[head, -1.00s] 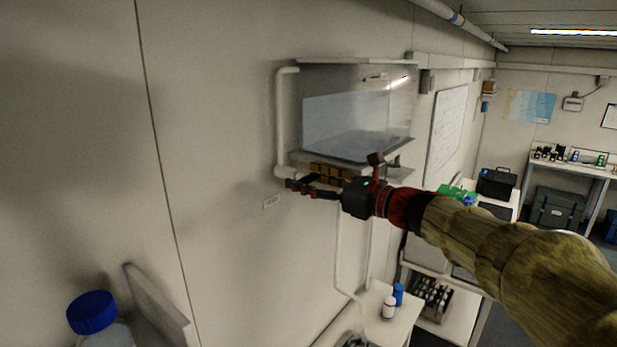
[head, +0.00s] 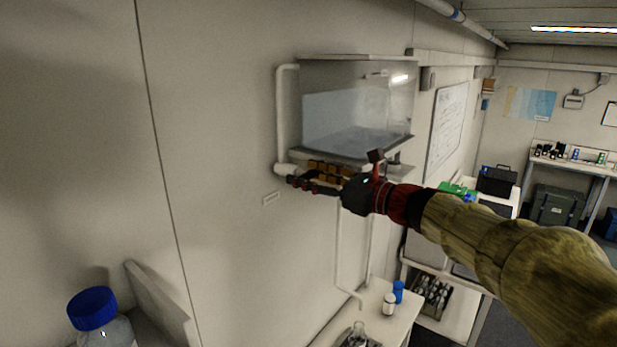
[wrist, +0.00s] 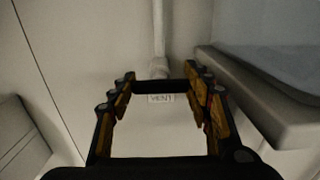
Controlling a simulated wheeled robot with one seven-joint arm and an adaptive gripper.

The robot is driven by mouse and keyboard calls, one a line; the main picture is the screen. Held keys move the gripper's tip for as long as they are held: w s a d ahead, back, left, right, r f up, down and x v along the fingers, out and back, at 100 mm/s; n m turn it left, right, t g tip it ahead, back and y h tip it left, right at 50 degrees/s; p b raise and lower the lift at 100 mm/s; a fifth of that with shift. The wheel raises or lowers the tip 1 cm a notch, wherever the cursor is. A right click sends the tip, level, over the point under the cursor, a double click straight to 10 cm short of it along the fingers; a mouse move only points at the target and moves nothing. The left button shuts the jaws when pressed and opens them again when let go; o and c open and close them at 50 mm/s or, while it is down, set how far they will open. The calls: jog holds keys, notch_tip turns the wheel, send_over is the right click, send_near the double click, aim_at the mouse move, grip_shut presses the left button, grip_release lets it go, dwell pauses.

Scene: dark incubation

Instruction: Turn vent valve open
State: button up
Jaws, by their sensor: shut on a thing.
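The vent valve shows in the wrist view as a dark bar-shaped handle (wrist: 160,87) at the lower end of a white vertical pipe (wrist: 158,40). A small "VENT" label (wrist: 161,99) is on the wall just below it. My gripper (wrist: 161,79) has one finger at each end of the bar and is shut on it. In the head view my gripper (head: 293,177) is at the lower elbow of the white pipe (head: 283,120), beside the clear tank. There the fingers hide most of the handle, and I cannot tell its exact angle.
The clear tank (head: 358,105) on its wall shelf is just above and right of my gripper. A table (head: 385,318) with small bottles stands below. A blue-capped bottle (head: 93,308) is at lower left. The wall left of the pipe is clear.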

jog(key=shift+f+b, duration=0.15)
jog(key=shift+b, duration=0.45)
jog(key=n+b, duration=0.3)
jog(key=b, duration=0.2)
jog(key=shift+f, duration=0.15)
jog(key=n+b, duration=0.5)
jog(key=b, duration=0.3)
jog(key=shift+n, duration=0.4)
jog(key=n+b, duration=0.4)
jog(key=b, duration=0.1)
jog(key=n+b, duration=0.4)
jog(key=n, duration=0.1)
jog(key=shift+b, duration=0.35)
jog(key=o, duration=0.9)
jog(key=shift+r, duration=0.2)
jog(key=shift+s, duration=0.1)
